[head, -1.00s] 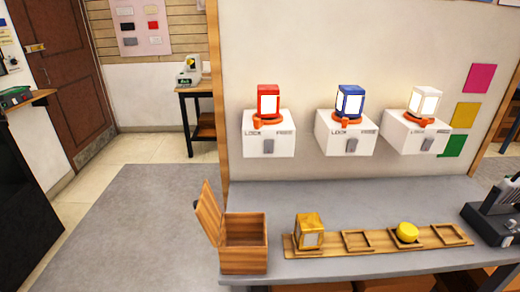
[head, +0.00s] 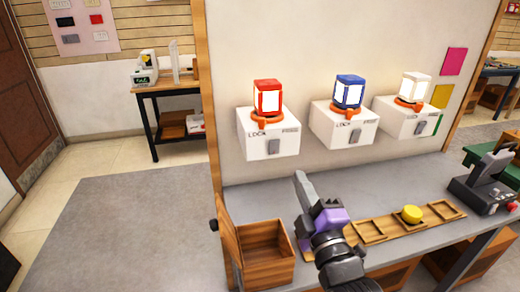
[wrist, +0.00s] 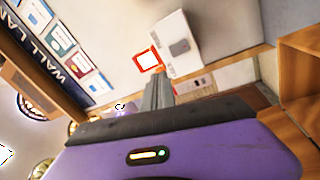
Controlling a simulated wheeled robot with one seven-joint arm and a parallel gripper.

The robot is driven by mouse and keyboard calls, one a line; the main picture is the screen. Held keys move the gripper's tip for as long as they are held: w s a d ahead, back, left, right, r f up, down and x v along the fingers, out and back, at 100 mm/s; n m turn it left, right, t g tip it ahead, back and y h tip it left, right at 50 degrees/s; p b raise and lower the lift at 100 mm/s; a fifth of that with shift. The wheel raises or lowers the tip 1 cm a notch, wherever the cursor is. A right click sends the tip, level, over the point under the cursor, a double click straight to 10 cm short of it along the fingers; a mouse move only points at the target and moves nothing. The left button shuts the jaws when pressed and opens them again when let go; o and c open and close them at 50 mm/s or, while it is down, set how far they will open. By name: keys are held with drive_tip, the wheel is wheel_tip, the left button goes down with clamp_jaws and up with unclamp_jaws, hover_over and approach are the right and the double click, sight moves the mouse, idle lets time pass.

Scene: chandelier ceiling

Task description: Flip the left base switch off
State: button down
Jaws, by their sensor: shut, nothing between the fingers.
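The left base (head: 268,136) is a white wall box with a lit red lantern (head: 268,98) seated in an orange collar. A grey switch (head: 274,146) is on its front; I cannot tell its on or off position from its shape. The wrist view also shows the box (wrist: 177,28), its grey switch (wrist: 180,47) and the lit red lantern (wrist: 147,61). My gripper (head: 302,178) is shut and empty. It is below and slightly right of the left base in the head view, apart from the switch, with its fingers pointing up toward the wall.
To the right are the middle base (head: 343,127) with a lit blue lantern and the right base (head: 405,119) with a lit white lantern. Below, the grey bench holds an open wooden box (head: 266,262), a wooden tray (head: 388,232) with a yellow piece (head: 411,214), and a dark device (head: 484,190).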

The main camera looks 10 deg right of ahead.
sight(275, 144)
drive_tip(key=f+n, duration=0.1)
drive_tip(key=n, duration=0.1)
drive_tip(key=w+f+n+g, duration=0.1)
drive_tip(key=shift+a+f, duration=0.3)
drive_tip(key=w, duration=0.4)
drive_tip(key=w+r+p, duration=0.1)
drive_tip(key=w, duration=0.8)
drive_tip(key=shift+w+r+p, duration=0.35)
